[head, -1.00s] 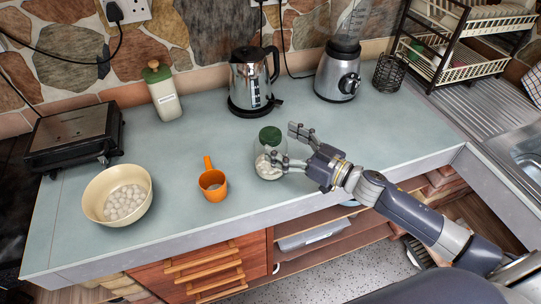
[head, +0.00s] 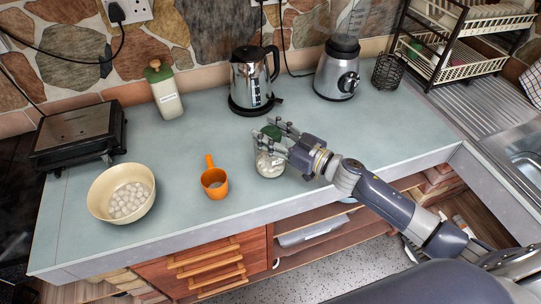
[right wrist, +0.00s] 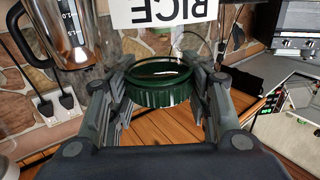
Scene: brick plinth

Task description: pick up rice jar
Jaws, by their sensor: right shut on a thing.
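The rice jar (head: 270,168) is a short clear jar with a green lid and pale contents, upright at the front middle of the counter. My right gripper (head: 269,131) is shut on it near the lid, with a finger on each side. In the right wrist view the green lid (right wrist: 160,90) sits between the two fingers (right wrist: 160,88), and an upside-down RICE label (right wrist: 165,12) shows beyond it. The gripper partly hides the lid in the head view. I cannot tell a gap under the jar. My left gripper is out of view.
An orange cup (head: 214,184) and a cream bowl of white balls (head: 105,172) stand left of the jar. A tall green-lidded container (head: 166,98), kettle (head: 250,80) and blender (head: 338,75) stand behind. A grill (head: 80,130) is far left, a sink (head: 525,155) far right.

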